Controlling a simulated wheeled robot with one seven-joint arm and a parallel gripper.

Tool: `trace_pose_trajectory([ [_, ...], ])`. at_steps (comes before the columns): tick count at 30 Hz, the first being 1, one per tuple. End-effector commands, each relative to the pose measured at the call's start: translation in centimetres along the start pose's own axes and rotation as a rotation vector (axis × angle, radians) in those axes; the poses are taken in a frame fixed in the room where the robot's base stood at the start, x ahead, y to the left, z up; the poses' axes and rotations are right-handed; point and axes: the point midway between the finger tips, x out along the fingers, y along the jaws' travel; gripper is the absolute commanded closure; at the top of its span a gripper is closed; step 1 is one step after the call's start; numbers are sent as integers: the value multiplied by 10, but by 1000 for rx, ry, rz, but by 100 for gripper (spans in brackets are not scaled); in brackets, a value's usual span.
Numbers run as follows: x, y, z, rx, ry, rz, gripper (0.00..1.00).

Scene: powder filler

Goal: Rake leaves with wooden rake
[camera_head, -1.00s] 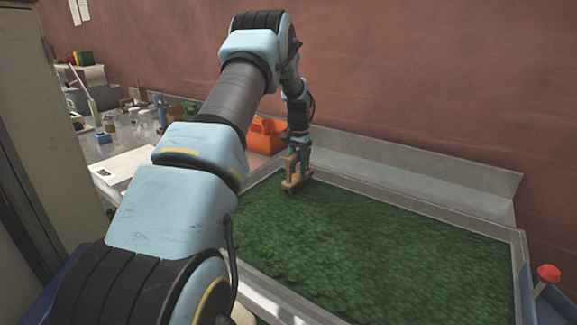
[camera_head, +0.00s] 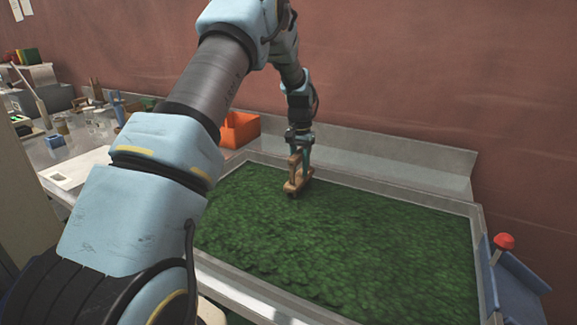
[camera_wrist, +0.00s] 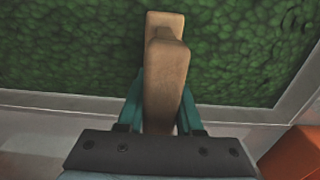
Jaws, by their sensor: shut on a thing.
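The wooden rake (camera_head: 295,181) is a small tan tool held upright by my gripper (camera_head: 302,158) near the back left part of the leaf tray. In the wrist view the rake (camera_wrist: 166,75) lies between the teal fingers of my gripper (camera_wrist: 160,105), which is shut on it. The green leaves (camera_head: 340,235) form a dense, fairly even layer across the tray (camera_head: 400,190). The rake's lower end is at the leaf surface; whether its teeth sink in is hidden.
An orange bin (camera_head: 240,129) stands behind the tray's left corner. A blue holder (camera_head: 515,285) with a red button (camera_head: 504,241) is at the right edge. A cluttered bench (camera_head: 60,150) lies to the left, and a reddish wall (camera_head: 400,70) closes the back.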

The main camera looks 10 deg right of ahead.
Motion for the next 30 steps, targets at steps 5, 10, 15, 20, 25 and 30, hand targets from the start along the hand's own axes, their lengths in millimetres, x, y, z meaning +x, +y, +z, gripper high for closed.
trace_pose_trajectory([
  [5, 0, 26, 0, 3, 0, 0, 100],
  [10, 0, 48, 0, 3, -1, 0, 100],
  [15, 0, 71, 0, 3, 0, 0, 100],
  [20, 0, 92, 0, 3, 1, 0, 100],
  [25, 0, 114, 0, 3, 1, 1, 100],
  [30, -1, 137, 0, 3, 0, 1, 100],
])
